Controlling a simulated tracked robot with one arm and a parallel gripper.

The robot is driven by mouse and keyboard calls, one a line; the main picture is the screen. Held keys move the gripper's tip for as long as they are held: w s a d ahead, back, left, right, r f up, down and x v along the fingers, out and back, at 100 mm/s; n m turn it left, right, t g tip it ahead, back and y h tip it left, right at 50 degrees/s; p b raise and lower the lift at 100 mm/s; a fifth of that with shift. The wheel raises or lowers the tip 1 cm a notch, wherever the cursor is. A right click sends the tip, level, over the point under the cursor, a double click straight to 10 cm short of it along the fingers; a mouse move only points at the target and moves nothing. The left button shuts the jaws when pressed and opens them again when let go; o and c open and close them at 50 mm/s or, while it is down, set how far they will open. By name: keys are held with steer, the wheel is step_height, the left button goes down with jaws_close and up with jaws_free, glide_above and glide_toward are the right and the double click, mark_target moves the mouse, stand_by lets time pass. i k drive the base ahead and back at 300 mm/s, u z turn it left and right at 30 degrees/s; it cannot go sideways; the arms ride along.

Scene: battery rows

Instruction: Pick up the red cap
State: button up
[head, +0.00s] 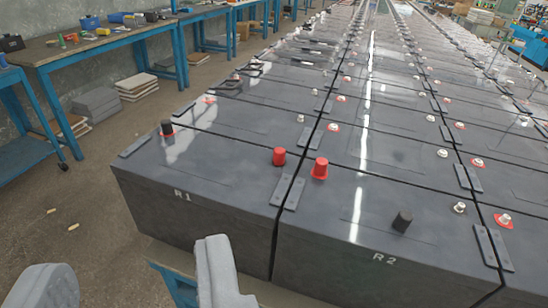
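Two red caps stand on the front row of batteries. One red cap (279,156) is on battery R1 (215,222), near its right edge. The other red cap (320,168) is on battery R2 (335,258), near its left edge, with a red ring at its base. My gripper (128,278) shows at the bottom left as two grey fingers spread wide apart. The gripper is empty and appears in front of and to the left of both caps, touching neither.
A black cap (167,128) stands on R1 at the left, and another black cap (402,221) is on R2. Rows of batteries with bare metal posts extend back. A blue-legged workbench (105,46) stands at left; floor (95,215) is open there.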

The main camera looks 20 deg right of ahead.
mark_target(279, 152)
steer(key=u, duration=0.05)
steer(key=i, duration=0.9)
steer(key=z, duration=0.1)
